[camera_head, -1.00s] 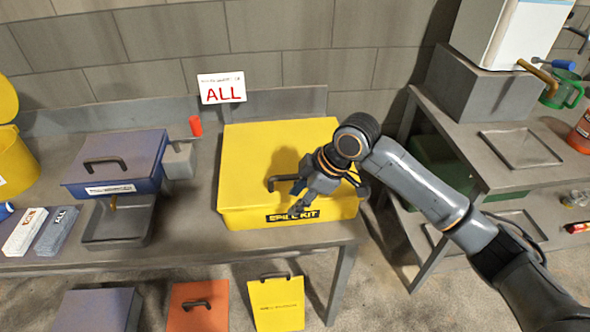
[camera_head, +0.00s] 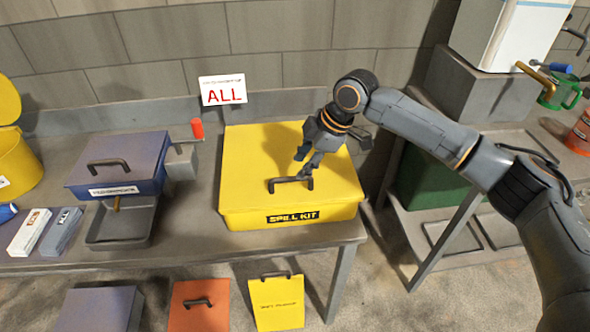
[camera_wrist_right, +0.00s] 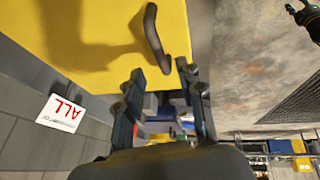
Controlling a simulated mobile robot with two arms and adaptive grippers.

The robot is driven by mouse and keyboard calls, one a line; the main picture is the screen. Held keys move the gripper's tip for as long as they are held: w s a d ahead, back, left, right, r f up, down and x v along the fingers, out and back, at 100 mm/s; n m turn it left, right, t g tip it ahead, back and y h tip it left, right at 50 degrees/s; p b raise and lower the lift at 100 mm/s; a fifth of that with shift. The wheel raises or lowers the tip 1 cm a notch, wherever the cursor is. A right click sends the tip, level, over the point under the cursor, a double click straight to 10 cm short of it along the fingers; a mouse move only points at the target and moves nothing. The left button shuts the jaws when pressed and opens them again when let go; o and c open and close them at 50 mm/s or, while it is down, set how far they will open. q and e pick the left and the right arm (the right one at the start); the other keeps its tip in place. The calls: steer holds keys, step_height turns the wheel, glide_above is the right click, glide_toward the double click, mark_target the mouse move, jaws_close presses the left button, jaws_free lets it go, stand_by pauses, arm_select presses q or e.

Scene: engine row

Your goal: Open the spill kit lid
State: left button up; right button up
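The yellow spill kit (camera_head: 250,165) stands on the bench with its lid shut and its label facing front. Its dark bar handle (camera_head: 291,184) is on the lid near the front edge. The handle also shows in the right wrist view (camera_wrist_right: 155,40). My right gripper (camera_head: 305,168) is above the lid, pointing down, with its fingers spread close to the handle. In the right wrist view its fingers (camera_wrist_right: 160,75) are apart, and one end of the handle shows between the tips. I cannot tell whether they touch it. A dark part at the wrist view's top right (camera_wrist_right: 303,14) may be my left gripper.
A blue lidded box (camera_head: 120,165) and a grey tray (camera_head: 120,222) are left of the kit. An "ALL" sign (camera_head: 223,90) stands behind it. A yellow bin (camera_head: 18,165) is at far left. A second bench (camera_head: 475,170) is to the right.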

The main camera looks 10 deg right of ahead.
mark_target(295, 179)
steer(key=x, duration=0.5)
steer(key=shift+p, duration=0.35)
jaws_close()
